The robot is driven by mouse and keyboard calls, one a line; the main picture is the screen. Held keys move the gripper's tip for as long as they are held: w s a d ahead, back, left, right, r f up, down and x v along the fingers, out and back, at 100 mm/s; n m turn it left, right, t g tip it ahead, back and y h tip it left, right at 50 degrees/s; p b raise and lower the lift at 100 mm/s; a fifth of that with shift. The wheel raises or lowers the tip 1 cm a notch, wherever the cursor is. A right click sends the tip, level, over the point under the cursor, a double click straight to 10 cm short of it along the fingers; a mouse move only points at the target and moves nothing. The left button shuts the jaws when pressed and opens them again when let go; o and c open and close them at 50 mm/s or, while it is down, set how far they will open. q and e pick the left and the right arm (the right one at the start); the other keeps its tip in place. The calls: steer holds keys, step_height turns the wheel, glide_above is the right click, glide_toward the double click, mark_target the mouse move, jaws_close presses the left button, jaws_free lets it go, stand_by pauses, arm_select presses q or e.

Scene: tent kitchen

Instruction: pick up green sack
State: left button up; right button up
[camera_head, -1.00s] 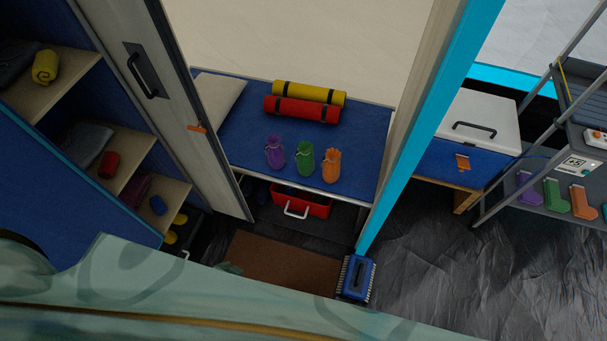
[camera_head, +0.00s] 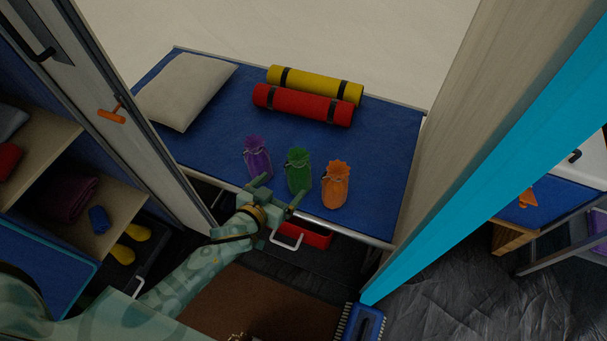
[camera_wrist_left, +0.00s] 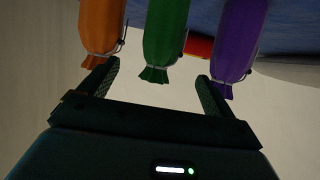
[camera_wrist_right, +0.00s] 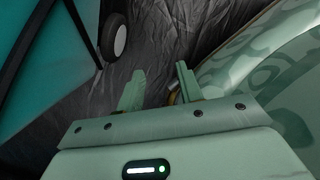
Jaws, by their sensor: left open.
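The green sack (camera_head: 299,171) stands upright on the blue cot (camera_head: 210,140), between the purple sack (camera_head: 257,158) and the orange sack (camera_head: 335,184). My left gripper (camera_head: 279,190) is open and empty at the cot's front edge, just in front of the green sack. In the left wrist view the green sack (camera_wrist_left: 163,45) hangs into the picture between the two fingertips (camera_wrist_left: 157,80), apart from both. The orange sack (camera_wrist_left: 101,30) and the purple sack (camera_wrist_left: 234,45) show on either side there. My right gripper (camera_wrist_right: 158,85) is open and empty in the right wrist view.
Rolled red mat (camera_head: 302,105) and yellow mat (camera_head: 315,85) lie behind the sacks, with a pillow (camera_head: 186,92) at the left. A red box (camera_head: 305,235) is under the cot. A cyan-edged post (camera_head: 480,150) stands at right, a shelf (camera_head: 115,215) at left.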

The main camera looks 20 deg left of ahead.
mark_target(293, 175)
arm_select(q)
steer(key=b+x, duration=0.2)
steer(key=x, duration=0.4)
steer(key=shift+f, duration=0.2)
steer(key=shift+w+f+b, duration=0.1)
steer(key=shift+w+b, duration=0.15)
steer(key=shift+b, duration=0.15)
steer(key=b+x, duration=0.1)
steer(key=x, duration=0.1)
steer(key=b+x, duration=0.2)
steer(key=shift+w+d+f, duration=0.1)
steer(key=shift+w+f, duration=0.1)
steer(key=shift+f, duration=0.25)
steer(key=shift+r, duration=0.1)
steer(key=c, duration=1.2)
arm_select(e)
steer(key=w+r+n+t+h, duration=0.1)
steer(key=w+r, duration=0.4)
steer(key=w, duration=0.5)
steer(key=w+r+n+t, duration=0.1)
steer(key=w+r, duration=0.5)
steer(key=w, duration=0.4)
steer(key=shift+w+d+t+h, duration=0.25)
steer(key=shift+d+t+h, duration=0.1)
steer(key=shift+t+h, duration=0.05)
